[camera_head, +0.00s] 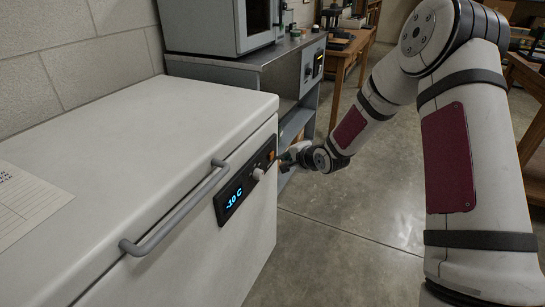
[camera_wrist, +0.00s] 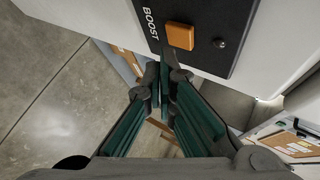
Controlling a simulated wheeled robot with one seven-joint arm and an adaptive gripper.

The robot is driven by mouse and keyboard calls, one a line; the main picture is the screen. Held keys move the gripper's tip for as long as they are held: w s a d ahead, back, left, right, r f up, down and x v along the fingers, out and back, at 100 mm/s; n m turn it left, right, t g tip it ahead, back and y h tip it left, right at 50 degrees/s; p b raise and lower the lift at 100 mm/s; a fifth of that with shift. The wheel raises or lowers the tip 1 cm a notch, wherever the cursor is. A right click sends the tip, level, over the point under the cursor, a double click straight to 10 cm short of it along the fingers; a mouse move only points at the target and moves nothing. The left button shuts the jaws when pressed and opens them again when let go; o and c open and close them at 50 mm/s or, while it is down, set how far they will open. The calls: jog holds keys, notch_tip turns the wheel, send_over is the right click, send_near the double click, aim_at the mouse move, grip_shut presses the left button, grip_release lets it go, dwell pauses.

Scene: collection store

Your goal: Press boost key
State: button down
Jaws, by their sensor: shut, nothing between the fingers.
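The orange boost key (camera_wrist: 180,36) sits on a black panel (camera_wrist: 208,18) with the word BOOST beside it in the wrist view. In the head view the panel (camera_head: 229,200) is on the white chest freezer's front, with a display reading -10 C and a grey knob (camera_head: 258,174); the orange key (camera_head: 271,155) is at its far end. My gripper (camera_wrist: 165,66) is shut and empty, its fingertips close to the key's lower edge. I cannot tell whether they touch it. In the head view my gripper (camera_head: 287,159) is at the panel's far end, partly hard to make out.
The freezer's white lid (camera_head: 130,130) has a grey bar handle (camera_head: 180,207) along its front edge and a paper sheet (camera_head: 30,200) on top. A metal bench (camera_head: 250,62) with a cabinet stands beyond. Concrete floor (camera_head: 350,240) is clear in front.

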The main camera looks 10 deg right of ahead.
jog(key=shift+w+a, duration=0.1)
dwell(0.4)
jog(key=shift+w+a, duration=0.15)
jog(key=shift+a, duration=0.1)
jog(key=shift+w+a, duration=0.3)
jog(key=shift+a, duration=0.1)
dwell(1.0)
jog(key=shift+d, duration=0.1)
jog(key=shift+s+d+p, duration=0.35)
jog(key=shift+s+d, duration=0.2)
jog(key=shift+d, duration=0.05)
jog(key=shift+s+d+p, duration=0.55)
jog(key=shift+s+d, duration=0.2)
jog(key=shift+d, duration=0.3)
jog(key=shift+s+d+p, duration=0.5)
jog(key=shift+s+d, duration=0.25)
jog(key=shift+d, duration=0.25)
jog(key=shift+r, duration=0.1)
